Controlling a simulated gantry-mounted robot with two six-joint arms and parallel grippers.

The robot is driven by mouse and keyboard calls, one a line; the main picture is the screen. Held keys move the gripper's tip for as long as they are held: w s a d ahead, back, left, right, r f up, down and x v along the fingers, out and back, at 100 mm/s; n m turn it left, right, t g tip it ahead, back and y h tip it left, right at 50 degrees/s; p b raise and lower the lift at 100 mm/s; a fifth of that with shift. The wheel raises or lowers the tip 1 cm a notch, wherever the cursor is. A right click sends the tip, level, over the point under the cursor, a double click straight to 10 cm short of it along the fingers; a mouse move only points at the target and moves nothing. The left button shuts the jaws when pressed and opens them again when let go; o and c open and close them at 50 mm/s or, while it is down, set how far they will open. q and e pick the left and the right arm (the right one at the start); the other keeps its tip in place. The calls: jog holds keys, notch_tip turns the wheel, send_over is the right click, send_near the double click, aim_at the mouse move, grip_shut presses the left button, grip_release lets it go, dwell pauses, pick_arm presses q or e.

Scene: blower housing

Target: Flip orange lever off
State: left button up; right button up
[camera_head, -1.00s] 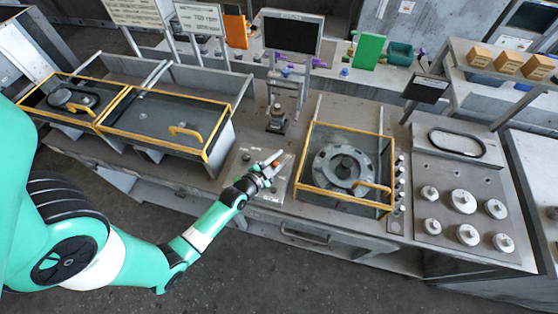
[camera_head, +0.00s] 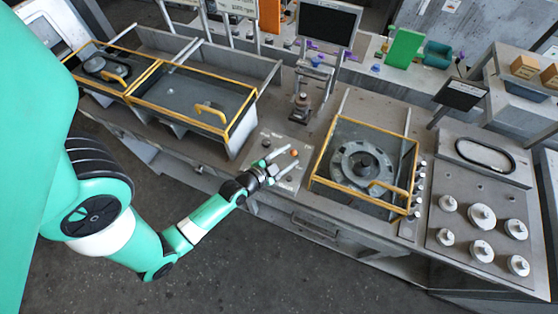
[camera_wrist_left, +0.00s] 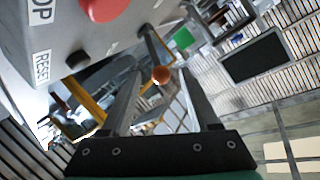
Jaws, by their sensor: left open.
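The orange lever shows as an orange ball knob (camera_head: 294,152) above the small control panel (camera_head: 262,142) on the bench. My left gripper (camera_head: 288,158) is open over this panel, with its fingertips near the knob. In the left wrist view the knob (camera_wrist_left: 161,75) appears between the two spread fingers of my left gripper (camera_wrist_left: 162,88), toward their tips. I cannot tell whether a finger touches it. My right gripper is not in view.
The wrist view shows a red button (camera_wrist_left: 105,8) and a black button (camera_wrist_left: 78,60) by a RESET label, close to the left finger. A yellow-framed housing (camera_head: 318,166) stands right of the panel, and a yellow-framed tray (camera_head: 236,128) stands to its left.

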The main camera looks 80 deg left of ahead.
pick_arm(q)
jog(key=v, duration=0.5)
jog(key=shift+s+f+b, duration=0.1)
jog(key=shift+b, duration=0.2)
jog(key=shift+s+d+r, duration=0.2)
jog(key=shift+s, duration=0.05)
